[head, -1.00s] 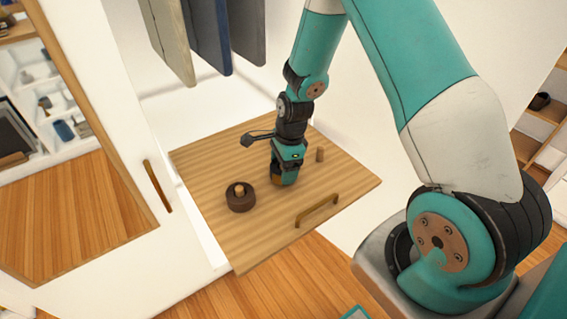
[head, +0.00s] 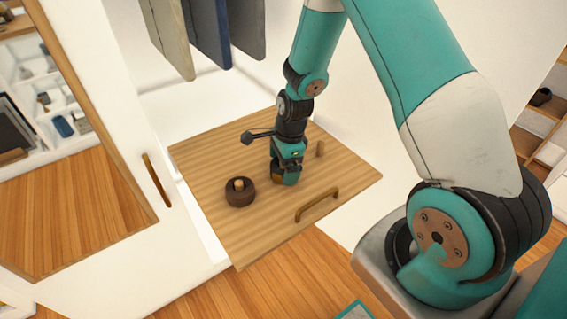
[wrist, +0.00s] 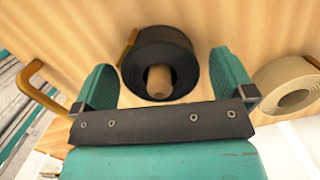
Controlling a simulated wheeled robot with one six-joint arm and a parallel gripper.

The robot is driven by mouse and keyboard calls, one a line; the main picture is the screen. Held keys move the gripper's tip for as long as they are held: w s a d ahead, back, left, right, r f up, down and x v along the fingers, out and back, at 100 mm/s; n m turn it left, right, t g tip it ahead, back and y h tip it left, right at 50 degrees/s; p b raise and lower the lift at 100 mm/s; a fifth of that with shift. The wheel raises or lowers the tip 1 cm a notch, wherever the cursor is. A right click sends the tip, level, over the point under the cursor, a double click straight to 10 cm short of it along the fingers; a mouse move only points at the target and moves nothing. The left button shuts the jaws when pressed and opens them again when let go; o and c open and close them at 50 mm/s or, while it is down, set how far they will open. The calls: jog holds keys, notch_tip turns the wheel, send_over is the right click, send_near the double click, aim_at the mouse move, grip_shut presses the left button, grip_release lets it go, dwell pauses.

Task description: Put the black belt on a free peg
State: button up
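A pull-out wooden board (head: 215,225) carries upright pegs. In the head view a dark coil, apparently the black belt (head: 240,198), lies flat around the left peg (head: 239,184). A bare peg (head: 320,149) stands to the right. My gripper (head: 285,182) points down low over the board between them, right of the coil. In the wrist view my fingers (wrist: 163,85) are spread, and the black coil (wrist: 183,52) around a peg shows beyond them, apparently untouched. A beige coil (wrist: 273,78) lies to the right there; I cannot make it out in the head view.
A curved handle (head: 318,206) is on the board's front edge. A white door with its own handle (head: 156,184) and a mirror-like panel (head: 80,215) stands at left. Flat grey, blue and beige panels (head: 208,38) hang above the board. The board's front left is clear.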

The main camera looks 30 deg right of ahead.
notch_tip(320, 180, up, 17)
jog(key=d+p, duration=0.2)
jog(key=d, duration=0.1)
jog(key=s+a+r+n+y+p, duration=0.1)
jog(key=s+a+r+n+p, duration=0.3)
jog(key=s+a+r+n, duration=0.7)
jog(key=s+a+r+n+p, duration=0.1)
jog(key=s+a+r+n, duration=0.3)
jog(key=n, duration=0.4)
jog(key=s+a+r+n+y+p, duration=0.1)
jog(key=s+a+r+n+p, duration=0.1)
jog(key=s+a+r+n, duration=0.2)
jog(key=s+n, duration=0.3)
jog(key=n, duration=0.1)
jog(key=shift+r+n, duration=0.4)
